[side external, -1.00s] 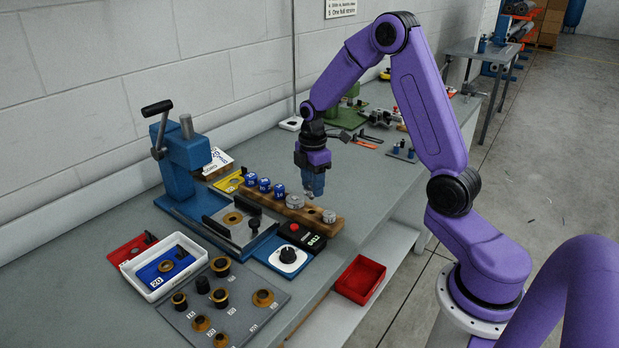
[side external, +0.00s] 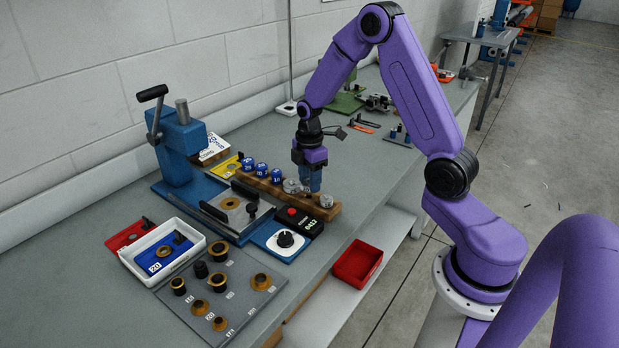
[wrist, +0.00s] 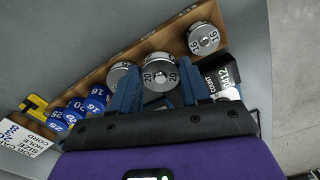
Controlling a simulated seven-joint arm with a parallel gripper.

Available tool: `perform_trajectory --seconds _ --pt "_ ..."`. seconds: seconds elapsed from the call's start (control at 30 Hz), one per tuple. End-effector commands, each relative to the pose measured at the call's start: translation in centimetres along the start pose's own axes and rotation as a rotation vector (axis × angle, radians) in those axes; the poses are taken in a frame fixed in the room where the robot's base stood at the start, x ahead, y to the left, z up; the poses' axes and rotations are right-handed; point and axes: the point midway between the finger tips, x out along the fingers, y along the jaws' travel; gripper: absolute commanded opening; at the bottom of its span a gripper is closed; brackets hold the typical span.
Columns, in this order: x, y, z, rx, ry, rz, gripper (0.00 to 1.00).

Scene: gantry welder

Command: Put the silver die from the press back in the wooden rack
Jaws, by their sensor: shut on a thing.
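My gripper (side external: 308,190) is at the wooden rack (side external: 243,181), with its fingers pointing down. In the wrist view, the fingers (wrist: 160,88) are shut on a silver die (wrist: 158,68) marked 20. The die is over the rack's row, between a silver die (wrist: 122,76) on its left and a silver die marked 16 (wrist: 203,39) at the rack's end. I cannot tell whether its base is inside a rack hole or just above it. The blue press (side external: 182,140) stands left of the rack, with a brass ring (side external: 230,203) on its plate.
Several blue dies (side external: 262,169) fill the rack's left part. A black control box with a red button (side external: 291,211) sits close in front of the rack. A white tray (side external: 140,268), a grey board of brass rings (side external: 262,305) and a red bin (side external: 357,263) are nearer.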

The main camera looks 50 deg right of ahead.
Motion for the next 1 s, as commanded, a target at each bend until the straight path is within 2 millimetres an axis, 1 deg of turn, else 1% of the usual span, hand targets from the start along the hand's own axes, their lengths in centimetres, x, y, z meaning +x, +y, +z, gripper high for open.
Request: perform_trajectory --seconds 0.3,0.93,0.97,1.0 --pt "0.1 0.0 0.0 0.000 0.000 0.001 0.03" --pt "1.2 0.1 0.0 0.000 0.000 0.001 0.03" --pt "1.2 0.1 0.0 0.000 0.000 0.001 0.52" --pt "1.2 0.1 0.0 0.000 0.000 0.001 0.65"
